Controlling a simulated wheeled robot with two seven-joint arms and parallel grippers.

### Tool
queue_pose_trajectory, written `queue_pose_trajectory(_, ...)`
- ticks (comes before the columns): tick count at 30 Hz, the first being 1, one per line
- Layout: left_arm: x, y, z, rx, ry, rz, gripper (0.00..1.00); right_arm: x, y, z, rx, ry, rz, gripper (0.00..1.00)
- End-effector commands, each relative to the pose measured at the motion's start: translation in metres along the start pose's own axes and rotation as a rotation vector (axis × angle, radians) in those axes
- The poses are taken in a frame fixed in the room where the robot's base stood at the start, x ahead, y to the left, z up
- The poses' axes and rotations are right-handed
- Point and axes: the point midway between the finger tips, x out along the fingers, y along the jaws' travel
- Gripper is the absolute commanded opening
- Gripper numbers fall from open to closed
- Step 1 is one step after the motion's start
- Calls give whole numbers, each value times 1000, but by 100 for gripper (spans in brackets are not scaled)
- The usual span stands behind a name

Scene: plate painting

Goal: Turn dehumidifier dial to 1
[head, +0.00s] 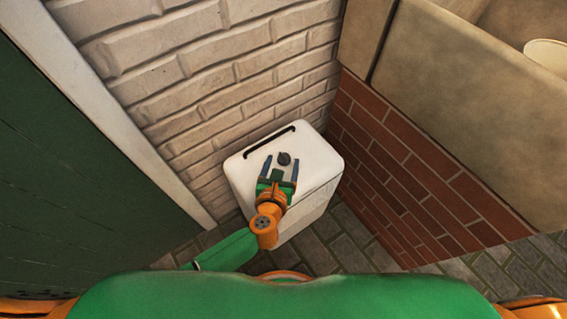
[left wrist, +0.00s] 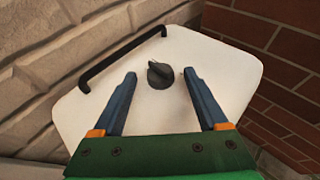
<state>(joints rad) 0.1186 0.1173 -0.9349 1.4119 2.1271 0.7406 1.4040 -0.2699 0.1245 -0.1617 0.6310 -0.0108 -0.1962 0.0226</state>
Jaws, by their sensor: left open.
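The dehumidifier (head: 318,160) is a white box standing in the corner on the floor. Its white top also fills the middle of the left wrist view (left wrist: 215,65). A dark round dial (head: 284,158) sits on the top; in the left wrist view the dial (left wrist: 160,75) shows a raised grip. No numbers can be read around it. My left gripper (head: 281,168) is over the top with its fingers spread. In the left wrist view the open fingers (left wrist: 160,80) lie to either side of the dial, apart from it. My right gripper is not in view.
A black handle (head: 269,142) runs along the back left edge of the top. A pale brick wall (head: 180,85) stands behind, a red brick wall (head: 400,170) to the right, and a dark green door (head: 80,170) to the left. Grey paving (head: 325,240) covers the floor.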

Motion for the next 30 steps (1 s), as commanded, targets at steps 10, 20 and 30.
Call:
queue_pose_trajectory(10, 5, 0, 1, 1, 0, 0, 60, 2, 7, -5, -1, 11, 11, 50)
queue_pose_trajectory(20, 5, 0, 1, 2, -1, -1, 0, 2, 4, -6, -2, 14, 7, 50)
queue_pose_trajectory(30, 4, 4, 2, 43, 1, -95, 0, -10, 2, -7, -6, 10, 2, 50)
